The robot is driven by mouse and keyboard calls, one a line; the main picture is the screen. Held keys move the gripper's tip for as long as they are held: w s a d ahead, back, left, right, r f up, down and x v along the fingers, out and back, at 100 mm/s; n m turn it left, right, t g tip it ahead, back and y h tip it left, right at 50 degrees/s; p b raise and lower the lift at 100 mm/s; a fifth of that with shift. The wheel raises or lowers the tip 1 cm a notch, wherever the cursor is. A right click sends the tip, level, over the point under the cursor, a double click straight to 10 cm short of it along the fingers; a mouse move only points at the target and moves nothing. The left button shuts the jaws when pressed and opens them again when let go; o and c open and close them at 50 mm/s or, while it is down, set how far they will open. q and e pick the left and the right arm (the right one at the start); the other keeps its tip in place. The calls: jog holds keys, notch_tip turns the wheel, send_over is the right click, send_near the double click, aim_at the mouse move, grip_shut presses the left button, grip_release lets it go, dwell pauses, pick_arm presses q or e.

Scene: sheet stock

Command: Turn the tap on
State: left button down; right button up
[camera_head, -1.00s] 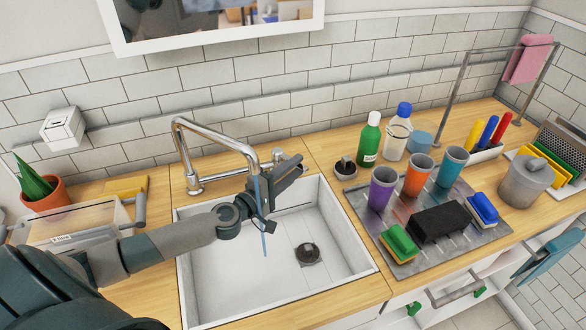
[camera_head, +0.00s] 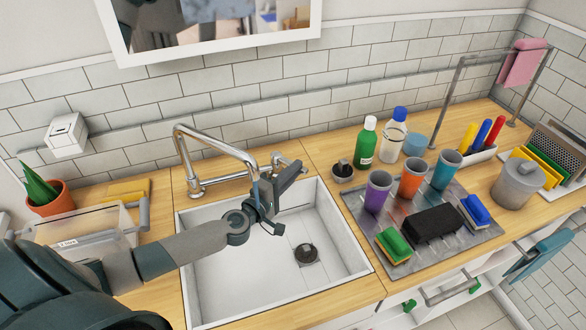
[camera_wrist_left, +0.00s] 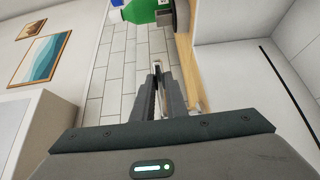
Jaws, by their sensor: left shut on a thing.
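The chrome tap (camera_head: 222,143) stands behind the white sink (camera_head: 330,215), its spout arching out over the basin. Its chrome lever (camera_head: 277,160) is at the back edge, right of the spout. My left gripper (camera_head: 298,166) reaches across the sink, with its fingers shut on the lever; they partly hide it. In the left wrist view the fingers (camera_wrist_left: 159,78) are close together with a thin pale strip between them. A short blue streak (camera_head: 256,193) shows under the spout, but no long stream shows below it. My right gripper is out of view.
A green bottle (camera_head: 365,142) and a small dark-topped pot (camera_head: 343,170) stand right of the lever. A metal tray (camera_head: 455,225) holds cups and sponges. A clear box (camera_head: 85,232) is at left. The basin around its drain (camera_head: 306,254) is clear.

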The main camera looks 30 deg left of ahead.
pick_arm(q)
jog(key=c, duration=1.8)
grip_release()
jog(key=shift+o, duration=0.2)
jog(key=shift+s, duration=0.2)
jog(key=s+a+b, duration=0.2)
jog(key=s+b, duration=0.2)
jog(key=s, duration=1.3)
jog(key=shift+a, duration=0.15)
